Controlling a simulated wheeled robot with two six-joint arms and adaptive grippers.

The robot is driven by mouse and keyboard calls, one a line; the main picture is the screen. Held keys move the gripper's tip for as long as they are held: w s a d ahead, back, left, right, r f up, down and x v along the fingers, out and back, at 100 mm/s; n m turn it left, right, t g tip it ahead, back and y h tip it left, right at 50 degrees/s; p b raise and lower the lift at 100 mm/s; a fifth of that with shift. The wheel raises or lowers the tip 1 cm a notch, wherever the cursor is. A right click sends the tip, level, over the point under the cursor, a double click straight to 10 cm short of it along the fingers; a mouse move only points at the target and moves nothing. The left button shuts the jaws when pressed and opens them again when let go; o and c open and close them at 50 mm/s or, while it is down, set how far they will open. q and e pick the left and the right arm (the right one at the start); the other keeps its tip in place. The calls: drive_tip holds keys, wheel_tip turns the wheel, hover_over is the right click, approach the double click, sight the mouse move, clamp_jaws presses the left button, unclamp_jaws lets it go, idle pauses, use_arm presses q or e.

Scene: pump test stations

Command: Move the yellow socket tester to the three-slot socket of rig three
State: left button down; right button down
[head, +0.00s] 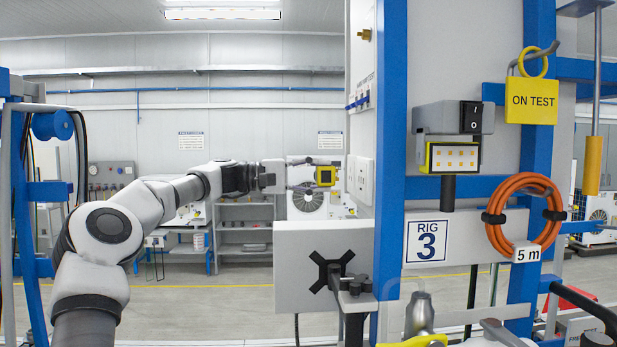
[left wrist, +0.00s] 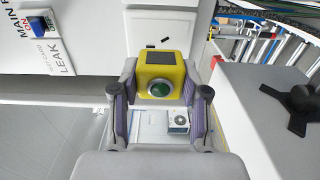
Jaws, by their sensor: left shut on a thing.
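The yellow socket tester (head: 325,176) is held out in my left gripper (head: 308,177), just left of the side face of rig three's white panel. In the left wrist view the tester (left wrist: 160,78) sits between the two fingers (left wrist: 158,110), with a round green lens and a dark window. The fingers are shut on its sides. In the left wrist view a white plate with dark slots (left wrist: 145,30) lies behind the tester, partly hidden. Contact cannot be told.
The rig three sign (head: 427,241), an orange hose coil (head: 524,216) and a yellow ON TEST tag (head: 531,102) are on the rig's front. A blue post (head: 391,130) edges the panel. A grey monitor-like panel (head: 320,250) stands below my left gripper.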

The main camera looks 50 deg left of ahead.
use_arm(q)
drive_tip(key=shift+w+d+r, duration=0.1)
drive_tip(key=shift+w+d, duration=0.15)
drive_tip(key=shift+d, duration=0.2)
drive_tip(key=shift+w+d+r, duration=0.1)
drive_tip(key=shift+w+d, duration=0.1)
drive_tip(key=shift+d, duration=0.2)
drive_tip(key=shift+w+d+f, duration=0.1)
drive_tip(key=shift+w+d, duration=0.05)
drive_tip(key=shift+w, duration=0.15)
drive_tip(key=shift+w+f, duration=0.15)
drive_tip(key=shift+w, duration=0.25)
drive_tip(key=shift+s, duration=0.2)
drive_tip(key=shift+w, duration=0.15)
drive_tip(key=shift+w+d, duration=0.25)
idle(0.6)
